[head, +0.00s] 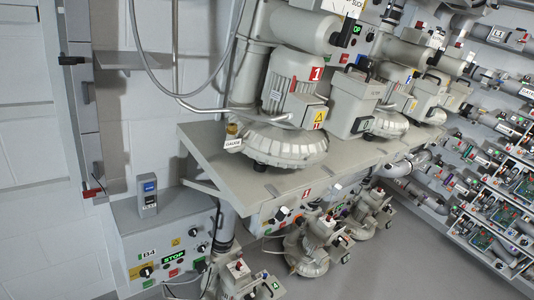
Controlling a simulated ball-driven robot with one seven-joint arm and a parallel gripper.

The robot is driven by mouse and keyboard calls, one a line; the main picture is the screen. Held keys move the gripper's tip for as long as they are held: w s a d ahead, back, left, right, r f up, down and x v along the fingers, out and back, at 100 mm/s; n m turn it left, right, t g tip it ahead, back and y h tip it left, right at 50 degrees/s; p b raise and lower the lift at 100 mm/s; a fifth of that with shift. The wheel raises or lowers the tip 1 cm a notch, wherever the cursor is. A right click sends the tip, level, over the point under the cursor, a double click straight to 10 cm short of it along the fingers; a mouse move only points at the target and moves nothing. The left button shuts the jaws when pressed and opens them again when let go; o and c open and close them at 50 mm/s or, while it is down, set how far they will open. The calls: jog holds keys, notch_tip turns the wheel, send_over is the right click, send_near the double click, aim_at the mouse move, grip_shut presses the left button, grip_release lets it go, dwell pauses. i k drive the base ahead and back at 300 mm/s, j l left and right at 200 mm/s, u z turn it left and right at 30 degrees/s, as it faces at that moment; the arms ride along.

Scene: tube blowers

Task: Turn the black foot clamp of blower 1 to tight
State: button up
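Blower 1 (292,115), a grey ribbed housing with a motor and a red "1" label (316,74), stands on a grey shelf (235,180) in the middle of the head view. A small black part (259,166) shows under the housing's front edge. My gripper is not in view.
More blowers stand to the right along the shelf, and smaller ones (306,251) below. A grey control box (165,235) with a green STOP display is lower left. The shelf's front left corner is bare.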

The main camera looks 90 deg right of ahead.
aim_at(279, 215)
jog(key=z, duration=2.4)
jog(key=k+l, duration=0.05)
jog(key=l, duration=0.05)
